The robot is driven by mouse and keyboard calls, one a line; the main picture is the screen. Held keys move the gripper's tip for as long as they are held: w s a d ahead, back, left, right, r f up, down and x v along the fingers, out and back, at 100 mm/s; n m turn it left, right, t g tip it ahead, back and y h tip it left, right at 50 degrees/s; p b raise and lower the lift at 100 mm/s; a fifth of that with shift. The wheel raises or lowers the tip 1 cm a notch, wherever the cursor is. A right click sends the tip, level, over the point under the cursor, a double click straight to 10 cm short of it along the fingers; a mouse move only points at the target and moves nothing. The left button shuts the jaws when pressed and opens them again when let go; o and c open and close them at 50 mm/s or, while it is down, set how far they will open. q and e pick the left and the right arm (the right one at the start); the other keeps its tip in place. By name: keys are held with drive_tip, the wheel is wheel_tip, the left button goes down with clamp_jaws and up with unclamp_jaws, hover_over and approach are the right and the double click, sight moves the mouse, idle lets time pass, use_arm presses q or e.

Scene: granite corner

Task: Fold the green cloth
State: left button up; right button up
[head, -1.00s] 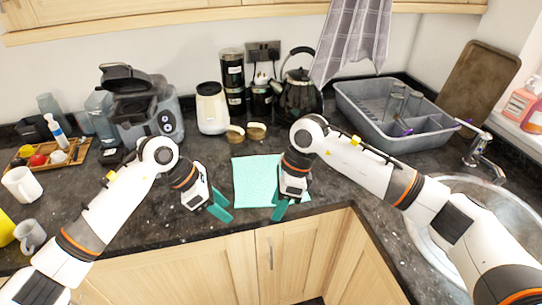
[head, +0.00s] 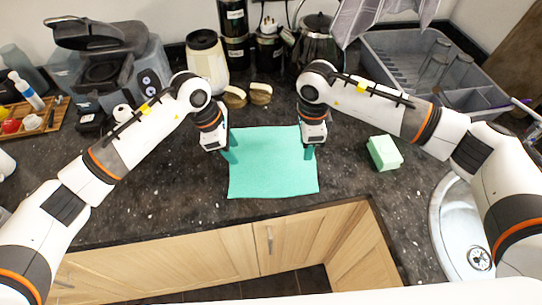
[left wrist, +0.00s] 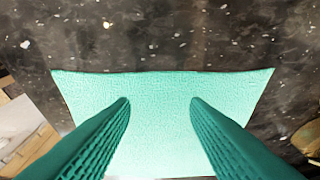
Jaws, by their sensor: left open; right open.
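The green cloth (head: 272,165) lies flat and spread out on the dark counter, near its front edge. My left gripper (head: 229,155) is open at the cloth's left side, toward its far corner. In the left wrist view the cloth (left wrist: 160,125) spreads beneath the two separated fingers of my left gripper (left wrist: 160,101), with nothing held between them. My right gripper (head: 308,152) is open at the cloth's right side, toward its far corner. Whether the fingertips touch the cloth is not clear.
A pale green block (head: 384,153) lies right of the cloth, by the sink (head: 452,235). Two brown-and-cream round items (head: 260,93), a cream canister (head: 208,62) and a kettle (head: 315,42) stand behind. A grey dish rack (head: 420,75) is back right. Counter around the cloth is mostly clear.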

use_arm(q)
wheel_tip(320, 180, down, 2)
drive_tip(key=shift+w, duration=0.1)
use_arm(e)
drive_tip(key=shift+w+a+f, duration=0.1)
drive_tip(key=shift+f, duration=0.85)
use_arm(q)
drive_tip(key=shift+f, duration=0.2)
use_arm(e)
drive_tip(key=shift+f, duration=0.25)
use_arm(q)
drive_tip(key=shift+f, duration=0.25)
use_arm(e)
drive_tip(key=shift+f, duration=0.2)
use_arm(q)
drive_tip(key=shift+r, duration=0.1)
drive_tip(key=shift+c, duration=0.6)
use_arm(e)
drive_tip(key=shift+r, duration=0.1)
drive_tip(key=shift+c, duration=0.6)
use_arm(q)
clamp_jaws()
use_arm(e)
clamp_jaws()
use_arm(q)
drive_tip(key=shift+r, duration=0.1)
use_arm(e)
drive_tip(key=shift+r, duration=0.1)
